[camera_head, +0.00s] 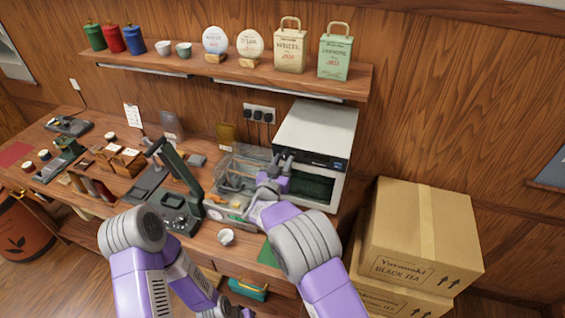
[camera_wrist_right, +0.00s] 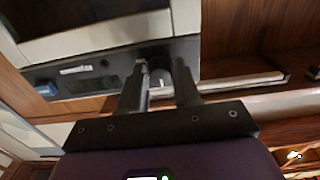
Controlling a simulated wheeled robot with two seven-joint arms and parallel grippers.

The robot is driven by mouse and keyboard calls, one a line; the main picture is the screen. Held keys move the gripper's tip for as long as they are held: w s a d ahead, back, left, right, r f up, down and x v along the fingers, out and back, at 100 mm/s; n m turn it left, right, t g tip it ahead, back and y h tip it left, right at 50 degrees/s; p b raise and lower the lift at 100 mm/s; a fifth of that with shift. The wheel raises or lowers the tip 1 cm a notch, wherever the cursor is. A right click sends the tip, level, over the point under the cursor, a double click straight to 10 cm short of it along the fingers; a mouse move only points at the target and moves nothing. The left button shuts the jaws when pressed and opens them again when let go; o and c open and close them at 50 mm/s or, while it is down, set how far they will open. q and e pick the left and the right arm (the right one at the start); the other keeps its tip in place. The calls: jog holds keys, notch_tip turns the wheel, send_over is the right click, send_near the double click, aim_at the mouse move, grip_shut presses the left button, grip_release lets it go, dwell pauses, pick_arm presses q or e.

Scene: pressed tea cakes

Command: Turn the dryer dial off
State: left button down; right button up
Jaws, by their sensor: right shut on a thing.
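The dryer (camera_head: 318,127) is a white box with a dark front panel and a dark window, on the right end of the counter. My right gripper (camera_head: 283,161) is at the upper left of its front. In the right wrist view the dryer's dark panel (camera_wrist_right: 105,72) carries a small display and a blue part.
A clear bin (camera_head: 240,178) with tools stands left of the dryer. A green press-like device (camera_head: 180,190) and a small white cup (camera_head: 226,237) are on the counter. Stacked cardboard boxes (camera_head: 420,235) stand right of it. A shelf (camera_head: 230,78) with tins runs above.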

jog(key=o, duration=1)
jog(key=shift+s, duration=0.1)
jog(key=b+v, duration=0.1)
jog(key=v, duration=0.6)
jog(key=shift+s+a, duration=0.1)
jog(key=shift+s, duration=0.05)
